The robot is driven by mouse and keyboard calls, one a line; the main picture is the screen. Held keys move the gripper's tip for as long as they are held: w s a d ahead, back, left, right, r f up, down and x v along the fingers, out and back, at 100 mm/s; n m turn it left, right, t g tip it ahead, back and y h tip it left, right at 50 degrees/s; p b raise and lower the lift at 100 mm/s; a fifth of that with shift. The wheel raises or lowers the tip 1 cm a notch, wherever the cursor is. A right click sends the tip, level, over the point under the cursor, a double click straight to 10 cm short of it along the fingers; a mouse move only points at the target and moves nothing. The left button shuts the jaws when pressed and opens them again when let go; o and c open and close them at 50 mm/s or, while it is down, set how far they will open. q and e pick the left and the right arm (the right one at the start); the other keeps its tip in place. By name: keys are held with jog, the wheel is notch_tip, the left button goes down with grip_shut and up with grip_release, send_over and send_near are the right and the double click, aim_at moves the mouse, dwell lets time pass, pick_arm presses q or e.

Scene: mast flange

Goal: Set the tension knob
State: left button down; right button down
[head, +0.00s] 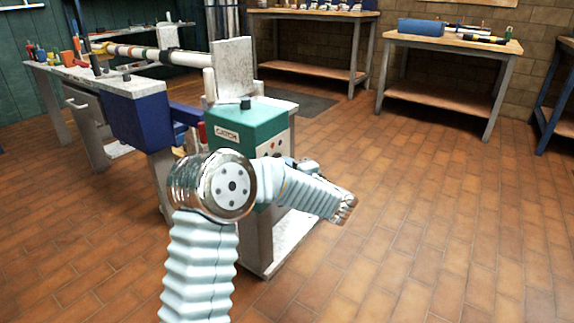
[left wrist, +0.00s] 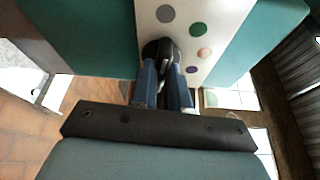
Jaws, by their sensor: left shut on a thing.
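A teal box (head: 243,122) with a pale front panel (head: 273,140) stands on a grey stand beside the bench. In the left wrist view the pale panel (left wrist: 212,30) carries a black knob (left wrist: 160,48) and several coloured dots. My left gripper (left wrist: 166,72) is shut on the knob, its two blue fingers on either side of it. The fingers hide part of the knob, and I cannot tell its setting. In the head view my left arm reaches around to the panel side, and it hides the knob and the fingertips. My right gripper is not in view.
A long bench (head: 128,88) with a horizontal mast (head: 165,55) and an upright plate (head: 233,68) runs behind the box. Wooden-topped tables (head: 452,43) stand along the back wall. The tiled floor (head: 440,230) to the right is clear.

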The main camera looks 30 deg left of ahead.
pick_arm(q)
jog(key=m+g+p, duration=0.2)
jog(key=m+p, duration=0.1)
jog(key=p, duration=0.3)
jog(key=m+g+h+p, duration=0.1)
jog(key=m+g+p, duration=0.1)
jog(key=m+p, duration=0.2)
jog(key=m+g+h+p, duration=0.1)
jog(key=m+p, duration=0.3)
jog(key=p, duration=0.4)
jog(key=shift+w+r+g, duration=0.4)
jog(key=c, duration=1.1)
grip_release()
